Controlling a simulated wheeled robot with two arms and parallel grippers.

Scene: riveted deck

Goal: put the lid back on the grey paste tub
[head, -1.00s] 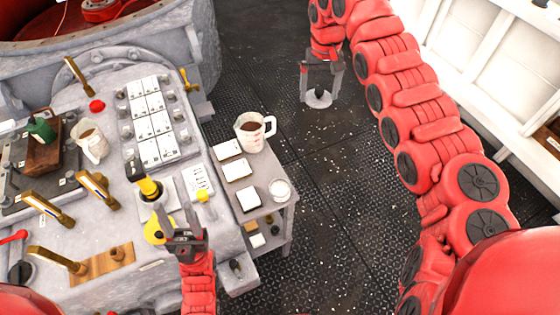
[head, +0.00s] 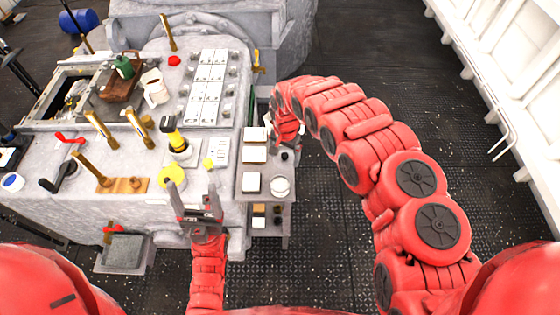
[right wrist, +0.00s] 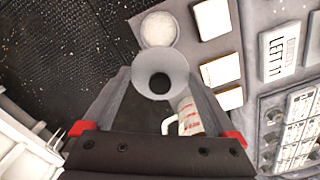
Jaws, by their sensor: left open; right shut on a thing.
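The paste tub (head: 280,187) stands open on the small side shelf, its round top showing pale paste. It also shows at the top of the right wrist view (right wrist: 157,30). My right gripper (head: 286,148) is shut on the grey round lid (right wrist: 161,70), which has a dark centre. In the right wrist view the lid is just below the tub in the picture and overlaps its edge; the height between them cannot be told. In the head view the lid is mostly hidden by the gripper. My left gripper (head: 194,194) is open and empty by the console's front edge.
White square cards (head: 254,155) lie on the shelf left of the tub. A measuring jug (right wrist: 188,114) shows near the lid in the right wrist view; my right arm hides it in the head view. A yellow knob (head: 172,177) is near my left gripper. The dark deck right is clear.

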